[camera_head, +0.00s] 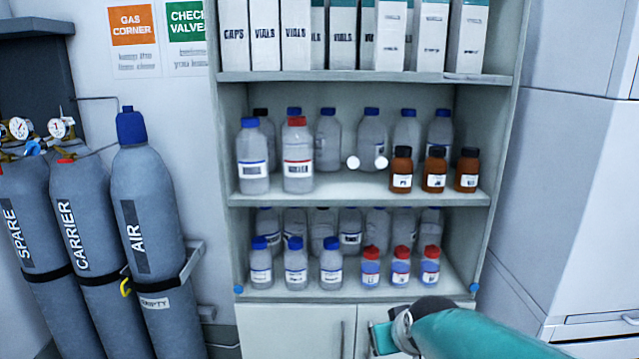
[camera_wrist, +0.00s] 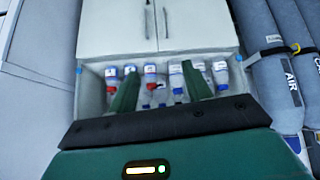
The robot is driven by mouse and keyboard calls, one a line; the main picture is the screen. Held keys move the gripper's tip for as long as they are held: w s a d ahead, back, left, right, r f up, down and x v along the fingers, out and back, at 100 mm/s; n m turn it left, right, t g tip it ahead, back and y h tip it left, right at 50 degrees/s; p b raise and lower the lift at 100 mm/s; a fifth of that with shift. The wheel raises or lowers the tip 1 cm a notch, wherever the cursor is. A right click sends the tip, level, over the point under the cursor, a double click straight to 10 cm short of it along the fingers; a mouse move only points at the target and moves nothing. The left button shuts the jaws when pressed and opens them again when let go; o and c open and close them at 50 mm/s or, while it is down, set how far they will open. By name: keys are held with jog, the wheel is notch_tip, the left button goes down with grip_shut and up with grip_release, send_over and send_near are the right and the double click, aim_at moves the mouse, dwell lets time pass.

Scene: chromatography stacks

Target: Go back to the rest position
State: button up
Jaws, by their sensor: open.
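My gripper shows in the wrist view (camera_wrist: 158,70), with two green fingers spread apart and nothing between them. In the head view my teal arm comes in from the bottom right, in front of the shelf's lower cabinet doors. The gripper end is only partly visible there, low at the picture's edge. Behind the fingers in the wrist view, which looks upside down, are the bottles of the lower shelf. The fingers overlap some bottles in the picture; I cannot tell how far away these are.
An open shelf unit (camera_head: 360,188) holds boxes on top, clear bottles and three brown bottles (camera_head: 435,170) in the middle, and red-capped bottles (camera_head: 400,267) among others below. Grey gas cylinders (camera_head: 150,230) stand left. A pale cabinet (camera_head: 580,200) stands right.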

jog(key=s+d+r+m+g, duration=0.1)
jog(key=s+r, duration=0.1)
jog(key=s, duration=0.6)
jog(key=s+d+r+m+g, duration=0.1)
jog(key=s, duration=0.8)
jog(key=shift+s+r+h, duration=0.15)
jog(key=shift+r+h, duration=0.2)
jog(key=shift+h, duration=0.05)
